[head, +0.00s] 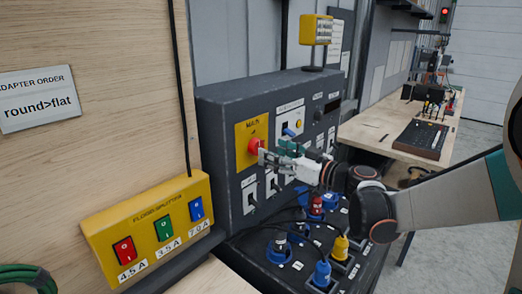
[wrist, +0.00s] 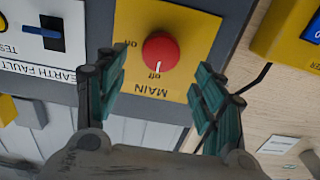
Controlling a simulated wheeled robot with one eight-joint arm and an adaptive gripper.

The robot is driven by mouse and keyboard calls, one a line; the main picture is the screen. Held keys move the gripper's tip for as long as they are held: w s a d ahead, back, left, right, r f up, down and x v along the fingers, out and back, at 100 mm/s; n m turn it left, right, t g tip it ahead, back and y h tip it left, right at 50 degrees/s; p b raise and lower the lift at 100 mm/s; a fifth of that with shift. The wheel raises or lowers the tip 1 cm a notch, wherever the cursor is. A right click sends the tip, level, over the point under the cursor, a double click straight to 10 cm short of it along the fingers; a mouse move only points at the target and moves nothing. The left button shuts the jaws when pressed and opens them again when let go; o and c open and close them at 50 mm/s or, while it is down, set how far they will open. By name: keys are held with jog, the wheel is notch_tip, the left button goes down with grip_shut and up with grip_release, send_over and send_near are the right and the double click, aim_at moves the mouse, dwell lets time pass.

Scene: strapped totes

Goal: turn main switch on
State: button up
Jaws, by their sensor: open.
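The main switch is a round red knob (head: 256,146) on a yellow plate (head: 243,133) on the dark control box. In the wrist view, which shows the panel upside down, the red knob (wrist: 160,50) has a white mark pointing to the "off" label. The "on" label is to the left of the knob there. My gripper (head: 273,151) is in front of the knob. In the wrist view my gripper (wrist: 158,72) is open, with one teal finger on each side of the knob and a visible gap to both. No contact shows.
A yellow splitter box (head: 150,230) with red, green and blue switches stands at lower left. An earth fault test switch (wrist: 45,32) is beside the main plate. Coloured plugs and cables, including a yellow plug (head: 341,246), fill the area below my gripper.

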aim_at(259, 146)
jog(key=x, duration=0.5)
jog(key=shift+w+a+b, duration=0.25)
jog(key=shift+b, duration=0.1)
jog(key=shift+c, duration=0.3)
jog(key=c, duration=1)
